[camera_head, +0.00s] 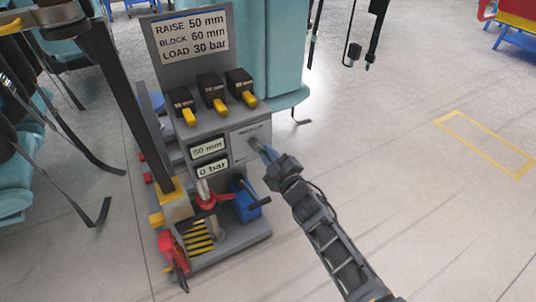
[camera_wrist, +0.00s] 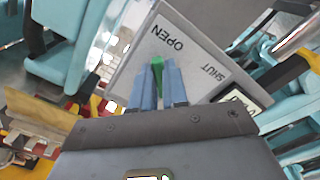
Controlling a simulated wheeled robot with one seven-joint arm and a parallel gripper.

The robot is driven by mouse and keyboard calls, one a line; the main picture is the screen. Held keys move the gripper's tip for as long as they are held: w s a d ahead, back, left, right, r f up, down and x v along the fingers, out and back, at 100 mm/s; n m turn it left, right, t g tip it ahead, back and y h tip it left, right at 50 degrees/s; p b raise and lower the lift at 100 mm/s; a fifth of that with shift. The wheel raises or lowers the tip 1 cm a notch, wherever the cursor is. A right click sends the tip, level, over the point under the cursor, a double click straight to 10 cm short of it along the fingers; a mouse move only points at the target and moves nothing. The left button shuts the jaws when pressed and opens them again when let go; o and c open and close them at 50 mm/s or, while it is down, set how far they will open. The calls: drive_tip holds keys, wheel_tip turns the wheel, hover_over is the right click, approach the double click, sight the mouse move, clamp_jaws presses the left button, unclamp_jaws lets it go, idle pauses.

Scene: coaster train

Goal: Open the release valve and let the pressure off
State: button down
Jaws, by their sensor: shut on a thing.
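The grey jack stand (camera_head: 225,135) carries a plate (camera_head: 246,140) on its right side. In the wrist view the plate (camera_wrist: 195,50) reads OPEN and SHUT. My gripper (camera_head: 266,153) reaches this plate from the right. In the wrist view its blue fingers (camera_wrist: 157,80) are closed on a small green lever (camera_wrist: 157,64), taken as the release valve's. The lever's tip points up, close to the word OPEN and away from SHUT. Its base is hidden by the fingers. The pressure display (camera_head: 213,167) reads 0 bar, and the height display (camera_head: 208,148) above it reads 50 mm.
A sign (camera_head: 190,34) reads RAISE 50 mm, BLOCK 60 mm, LOAD 30 bar. Several black blocks with yellow handles (camera_head: 218,104) sit on the stand's top. A blue part (camera_head: 246,200) with a dark handle is low beside it.

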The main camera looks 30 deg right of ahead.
drive_tip(key=c, duration=1.1)
unclamp_jaws()
drive_tip(key=shift+c, duration=0.2)
drive_tip(key=shift+s, duration=0.1)
drive_tip(key=s+p, duration=0.1)
drive_tip(key=s, duration=0.6)
drive_tip(key=shift+s+p, duration=0.35)
